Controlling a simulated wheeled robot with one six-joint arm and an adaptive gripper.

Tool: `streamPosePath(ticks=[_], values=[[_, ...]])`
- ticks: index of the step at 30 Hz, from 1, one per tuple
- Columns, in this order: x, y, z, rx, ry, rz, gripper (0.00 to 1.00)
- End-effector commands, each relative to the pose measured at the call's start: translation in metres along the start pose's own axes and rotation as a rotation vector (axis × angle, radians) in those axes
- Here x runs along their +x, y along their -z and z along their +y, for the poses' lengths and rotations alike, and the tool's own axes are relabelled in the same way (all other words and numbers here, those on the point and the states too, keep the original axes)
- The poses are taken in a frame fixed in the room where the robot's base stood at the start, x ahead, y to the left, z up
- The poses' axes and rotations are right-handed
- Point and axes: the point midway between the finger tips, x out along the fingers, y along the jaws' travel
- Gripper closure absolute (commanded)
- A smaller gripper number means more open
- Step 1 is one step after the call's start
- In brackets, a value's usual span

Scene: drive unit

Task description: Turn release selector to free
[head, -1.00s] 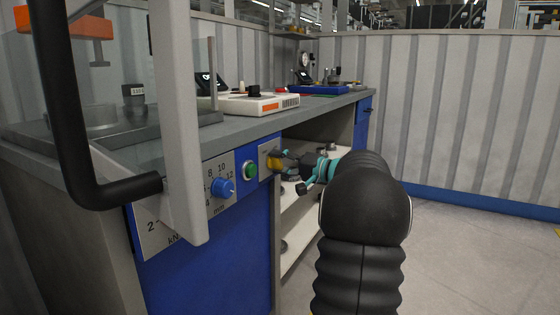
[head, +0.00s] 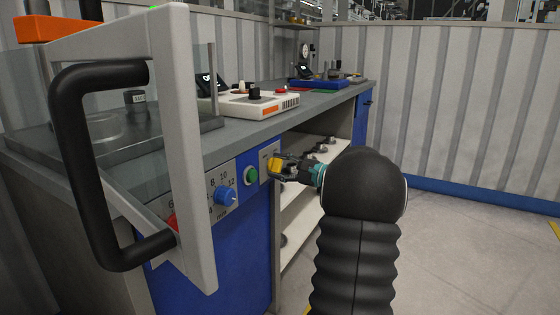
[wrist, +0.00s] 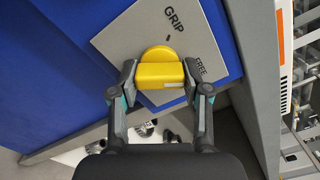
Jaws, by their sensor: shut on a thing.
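The release selector is a yellow knob with a raised grip bar (wrist: 160,72) on a grey plate (wrist: 128,38) marked GRIP above it and FREE to its right. In the wrist view its bar lies crosswise, with a small pale mark on its lower edge. My gripper (wrist: 158,80) is shut on the selector, one finger at each end of the bar. In the head view the selector (head: 273,164) sits on the blue cabinet front, with my gripper (head: 280,168) at it. The fingers partly cover the plate there.
A green button (head: 251,176) and a blue dial (head: 226,196) are left of the selector. A grey guard frame with a black handle (head: 72,160) stands in the left foreground. Open shelves (head: 300,215) lie right of the cabinet front. The floor at right is clear.

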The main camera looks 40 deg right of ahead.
Motion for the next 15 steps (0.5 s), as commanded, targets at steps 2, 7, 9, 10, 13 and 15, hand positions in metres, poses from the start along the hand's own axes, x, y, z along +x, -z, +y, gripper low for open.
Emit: streamPosePath(ticks=[2, 7, 9, 10, 13, 15], values=[[0.0001, -0.0011, -0.0018, 0.043, -0.001, 0.0, 0.87], [0.0001, -0.0004, -0.0007, 0.109, 0.0, 0.0, 0.87], [0.0001, -0.0002, -0.0004, 0.126, 0.0, 0.0, 0.87], [0.0001, -0.0001, -0.0002, 0.131, 0.0, 0.0, 0.87], [0.0001, 0.0001, 0.0002, 0.146, 0.0, 0.0, 0.87], [0.0001, 0.0002, 0.0004, 0.151, 0.0, 0.0, 0.87]])
